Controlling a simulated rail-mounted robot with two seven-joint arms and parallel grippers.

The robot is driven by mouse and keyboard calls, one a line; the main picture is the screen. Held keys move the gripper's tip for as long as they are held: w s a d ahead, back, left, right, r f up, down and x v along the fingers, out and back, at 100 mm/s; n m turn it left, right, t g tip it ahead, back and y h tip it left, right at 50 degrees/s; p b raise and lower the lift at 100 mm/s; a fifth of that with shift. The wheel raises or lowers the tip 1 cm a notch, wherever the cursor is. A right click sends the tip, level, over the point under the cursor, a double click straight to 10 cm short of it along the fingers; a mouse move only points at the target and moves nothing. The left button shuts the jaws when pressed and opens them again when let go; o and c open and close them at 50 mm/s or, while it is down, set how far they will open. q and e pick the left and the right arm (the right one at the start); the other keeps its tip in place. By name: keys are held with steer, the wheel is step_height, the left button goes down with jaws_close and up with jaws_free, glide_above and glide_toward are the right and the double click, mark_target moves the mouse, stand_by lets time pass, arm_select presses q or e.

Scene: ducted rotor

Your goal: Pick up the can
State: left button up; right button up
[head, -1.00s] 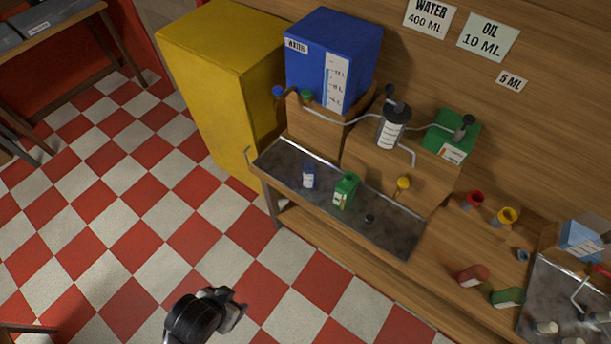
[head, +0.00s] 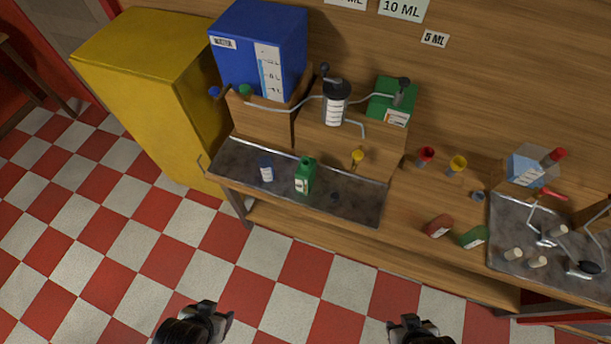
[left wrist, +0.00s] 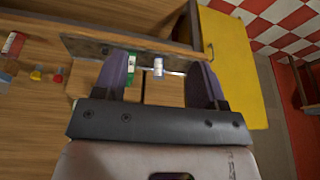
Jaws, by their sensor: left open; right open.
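A green can (head: 305,177) with a white label stands upright on the dark metal tray (head: 235,160) of the bench. A small blue-and-white container (head: 266,170) stands to its left. My left gripper (head: 217,315) is open and empty over the floor, in front of the bench. In the left wrist view its two fingers (left wrist: 158,80) are spread, with the white container (left wrist: 158,67) showing between them at a distance. The green can (left wrist: 131,66) shows partly behind one finger there. My right gripper (head: 411,324) is open and empty, low in the head view.
A yellow cabinet (head: 150,95) stands left of the bench. A blue water tank (head: 258,50) and a pump dispenser (head: 336,105) stand behind the tray. A red bottle (head: 438,226) and a green bottle (head: 473,237) are further right. The floor before the bench is clear.

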arm_select(q)
steer(key=o, duration=0.5)
steer(key=shift+c, duration=0.2)
steer(key=shift+o, duration=0.6)
steer(key=shift+a, duration=0.1)
